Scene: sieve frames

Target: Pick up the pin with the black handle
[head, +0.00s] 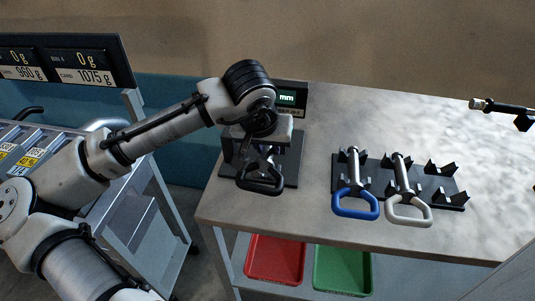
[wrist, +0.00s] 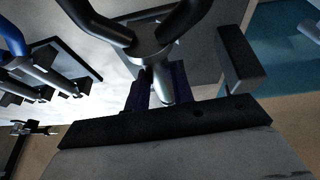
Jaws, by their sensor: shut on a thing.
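The pin with the black handle (head: 260,186) is at the near left of the bench, over a dark plate. In the wrist view its black handle (wrist: 100,27) crosses the top, and its metal shank (wrist: 157,70) runs down between my fingers. My gripper (head: 264,151) is shut on this pin, just behind the handle loop. In the wrist view the gripper (wrist: 160,92) has a dark finger on each side of the shank. The far end of the pin is hidden by my gripper. I cannot tell whether the pin touches the plate.
A dark rack (head: 445,188) holds a blue-handled pin (head: 356,206) and a white-handled pin (head: 408,213); its right slots are empty. A small display (head: 288,98) stands behind my wrist. Red (head: 275,260) and green (head: 342,270) trays sit below. The bench (head: 400,115) behind the rack is clear.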

